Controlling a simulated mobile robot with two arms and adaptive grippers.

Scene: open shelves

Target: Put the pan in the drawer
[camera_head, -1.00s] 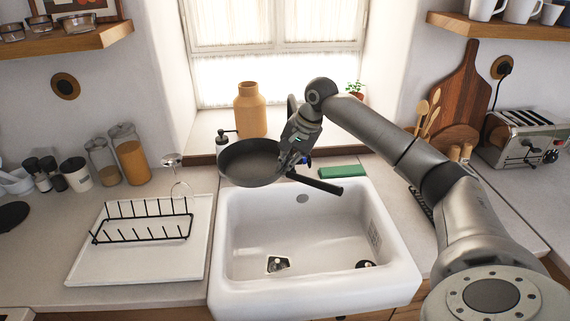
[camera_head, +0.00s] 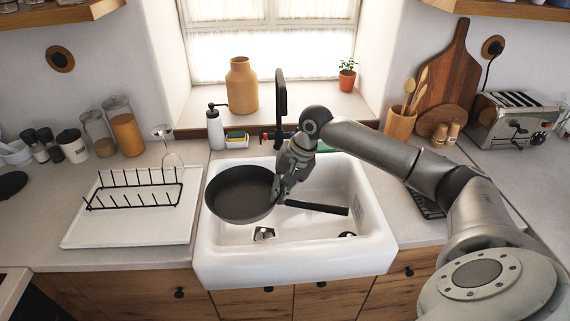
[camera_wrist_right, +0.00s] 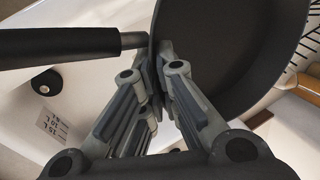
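The dark round pan (camera_head: 240,193) is in the air over the left part of the white sink in the head view, its inside facing up and its handle (camera_head: 318,207) pointing right. My right gripper (camera_head: 279,190) is shut on the pan's rim beside the handle. In the right wrist view, the fingertips (camera_wrist_right: 158,76) pinch the rim of the pan (camera_wrist_right: 225,50), with the handle (camera_wrist_right: 60,45) to the left. Wooden fronts with black knobs lie below the counter, including a left front (camera_head: 120,293) and a right front (camera_head: 400,290); they look shut. My left gripper is out of view.
The sink (camera_head: 290,268) is below the pan. A white drainer tray (camera_head: 125,232) with a black rack (camera_head: 135,190) stands left of it. A black tap (camera_head: 280,100) rises behind the sink. A toaster (camera_head: 510,120) and a cutting board (camera_head: 447,75) stand at right.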

